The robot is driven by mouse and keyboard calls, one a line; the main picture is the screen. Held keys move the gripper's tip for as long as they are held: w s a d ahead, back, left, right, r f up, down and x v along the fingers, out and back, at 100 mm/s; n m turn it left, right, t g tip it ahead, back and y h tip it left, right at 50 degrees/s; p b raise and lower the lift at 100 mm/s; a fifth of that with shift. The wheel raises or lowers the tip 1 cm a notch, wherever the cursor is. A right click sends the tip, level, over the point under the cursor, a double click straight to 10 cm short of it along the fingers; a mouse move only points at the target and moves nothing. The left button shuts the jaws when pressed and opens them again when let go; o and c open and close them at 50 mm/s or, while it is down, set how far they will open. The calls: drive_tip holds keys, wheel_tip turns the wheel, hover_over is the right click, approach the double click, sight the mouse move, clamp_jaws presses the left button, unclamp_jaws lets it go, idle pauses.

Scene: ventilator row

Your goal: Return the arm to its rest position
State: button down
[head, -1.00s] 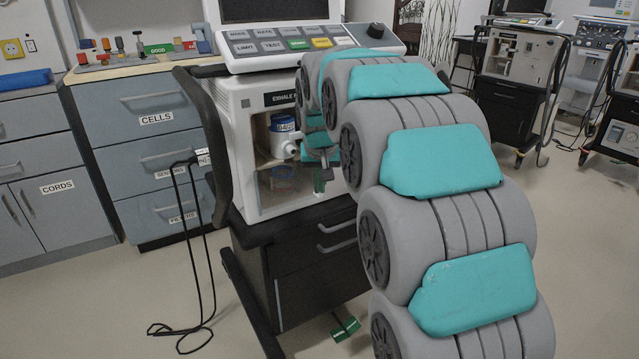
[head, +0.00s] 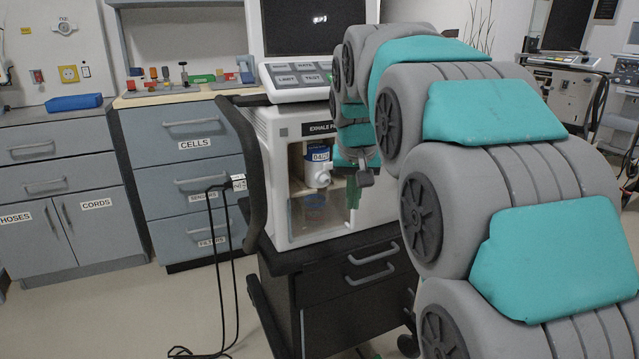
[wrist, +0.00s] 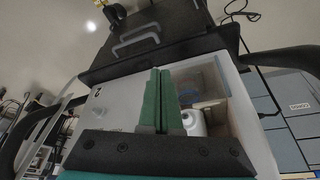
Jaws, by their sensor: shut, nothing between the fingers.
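My arm reaches from the lower right of the head view toward the ventilator (head: 285,185), bent in an arch of grey and teal links. My gripper (head: 355,190) points down at the right front of the ventilator's open compartment, partly hidden by the arm's own links. In the wrist view the two green fingers (wrist: 161,100) are together with nothing between them. A white fitting with a blue labelled top (head: 317,170) stands inside the compartment, left of my gripper. The fitting also shows in the wrist view (wrist: 192,122), beside the fingers and apart from them.
The ventilator's cart (head: 340,290) has drawers and a dark side handle (head: 245,170). A black cable (head: 221,270) hangs at its left to the floor. Blue-grey cabinets (head: 195,185) stand behind left. Other ventilators (head: 572,90) stand at the back right.

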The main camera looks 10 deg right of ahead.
drive_tip(key=s+f+n+g, duration=0.1)
drive_tip(key=s+f, duration=0.5)
drive_tip(key=s, duration=0.6)
drive_tip(key=s+a+f+g, duration=0.1)
drive_tip(key=s+f+g, duration=0.1)
drive_tip(key=s+f, duration=0.5)
drive_tip(key=s+a+f+n+g, duration=0.1)
drive_tip(key=s+f, duration=0.5)
drive_tip(key=s, duration=1.2)
drive_tip(key=shift+a+f+n+g+y, duration=0.2)
drive_tip(key=shift+f+n+g+y, duration=0.15)
drive_tip(key=shift+g, duration=0.45)
